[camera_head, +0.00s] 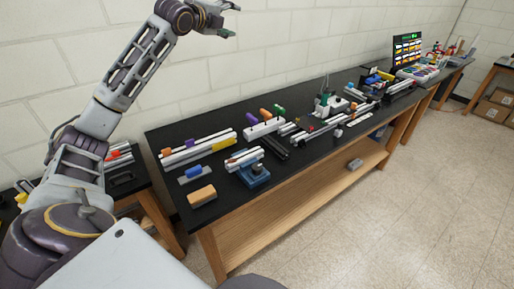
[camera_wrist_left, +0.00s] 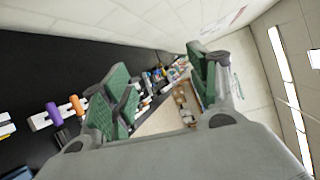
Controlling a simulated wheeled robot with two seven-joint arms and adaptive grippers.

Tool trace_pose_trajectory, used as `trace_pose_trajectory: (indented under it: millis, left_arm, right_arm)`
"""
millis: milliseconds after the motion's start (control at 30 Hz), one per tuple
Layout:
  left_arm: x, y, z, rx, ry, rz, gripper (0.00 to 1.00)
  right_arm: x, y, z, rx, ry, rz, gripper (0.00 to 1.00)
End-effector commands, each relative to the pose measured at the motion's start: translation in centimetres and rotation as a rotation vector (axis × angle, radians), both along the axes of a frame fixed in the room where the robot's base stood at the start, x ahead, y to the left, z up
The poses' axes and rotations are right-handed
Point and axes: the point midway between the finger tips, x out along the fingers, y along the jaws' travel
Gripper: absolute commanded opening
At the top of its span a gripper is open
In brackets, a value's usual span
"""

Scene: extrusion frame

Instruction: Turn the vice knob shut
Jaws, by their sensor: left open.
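A small blue vice (camera_head: 257,177) stands near the front edge of the black-topped bench (camera_head: 222,213) in the head view. Pale metal extrusion pieces (camera_head: 244,158) lie at its top. I cannot make out its knob at this size. My left gripper (camera_head: 230,20) is raised high in front of the white wall, far above the bench and well away from the vice. In the left wrist view its two green-padded fingers (camera_wrist_left: 162,88) are spread apart with nothing between them. My right gripper is not in view.
A wooden-backed block (camera_head: 202,196) and long extrusion bars (camera_head: 195,150) lie left of the vice. A white rack with coloured handles (camera_head: 264,127) stands behind it. The floor (camera_head: 400,215) in front is clear.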

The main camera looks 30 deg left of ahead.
Motion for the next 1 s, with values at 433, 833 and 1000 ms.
trace_pose_trajectory:
  millis: [433,833,1000]
  left_arm:
    - [3.2,-4.8,5.6,0.215,-0.336,-0.003,0.6]
    - [3.6,-12.5,9.1,0.445,-0.617,-0.096,0.6]
    - [3.3,-16.5,9.4,0.551,-0.721,-0.167,0.6]
  right_arm:
    - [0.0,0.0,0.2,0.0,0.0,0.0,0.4]
    - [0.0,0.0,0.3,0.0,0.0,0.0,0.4]
    - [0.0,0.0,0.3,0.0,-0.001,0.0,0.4]
